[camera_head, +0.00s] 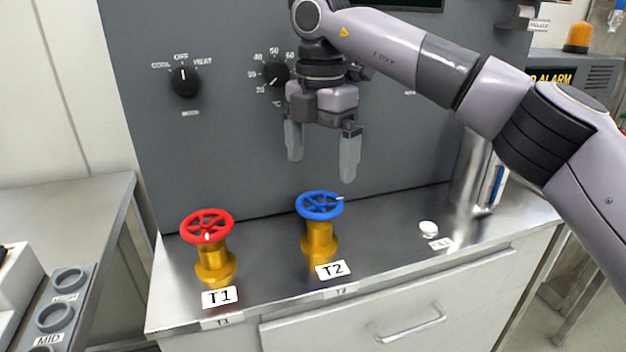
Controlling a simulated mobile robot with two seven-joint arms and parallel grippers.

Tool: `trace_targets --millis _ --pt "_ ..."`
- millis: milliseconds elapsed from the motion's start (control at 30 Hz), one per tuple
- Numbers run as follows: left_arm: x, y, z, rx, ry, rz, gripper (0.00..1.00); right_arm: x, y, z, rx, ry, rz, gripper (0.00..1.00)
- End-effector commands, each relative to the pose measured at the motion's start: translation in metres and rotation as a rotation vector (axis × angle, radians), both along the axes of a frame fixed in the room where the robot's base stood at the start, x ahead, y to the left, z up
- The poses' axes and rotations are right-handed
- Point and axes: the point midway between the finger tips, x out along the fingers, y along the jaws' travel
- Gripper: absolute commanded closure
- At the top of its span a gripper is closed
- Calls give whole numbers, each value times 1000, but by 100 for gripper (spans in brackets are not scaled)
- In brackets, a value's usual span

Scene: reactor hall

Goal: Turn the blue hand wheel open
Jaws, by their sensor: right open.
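The blue hand wheel (319,206) sits on top of a brass valve stem (319,240) on the steel counter, with a T2 label (333,270) in front. A small white mark shows on its rim at the right. My right gripper (322,168) points down above the blue wheel, with its two fingers spread apart and nothing between them. The fingertips look apart from the wheel, a little above it. My left gripper is not in view.
A red hand wheel (206,226) on a similar brass stem, labelled T1, stands to the left. A grey panel with knobs (184,80) rises behind. A small white round item (428,228) lies at right. A steel cylinder (478,175) stands at the counter's right end.

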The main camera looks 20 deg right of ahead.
Motion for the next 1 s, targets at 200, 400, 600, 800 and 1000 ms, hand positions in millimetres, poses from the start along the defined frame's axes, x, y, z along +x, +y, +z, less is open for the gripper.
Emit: trace_targets --millis 200,400,600,800,1000 --pt "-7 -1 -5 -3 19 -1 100 -1 0 -30 0 4 3 0" --pt "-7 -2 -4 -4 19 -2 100 -1 0 -58 1 2 3 0" --pt "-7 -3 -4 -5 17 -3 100 -1 1 -69 2 1 4 0" --pt "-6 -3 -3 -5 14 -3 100 -1 1 -70 2 0 4 0" --pt "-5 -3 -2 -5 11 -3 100 -1 1 -69 2 1 4 46"
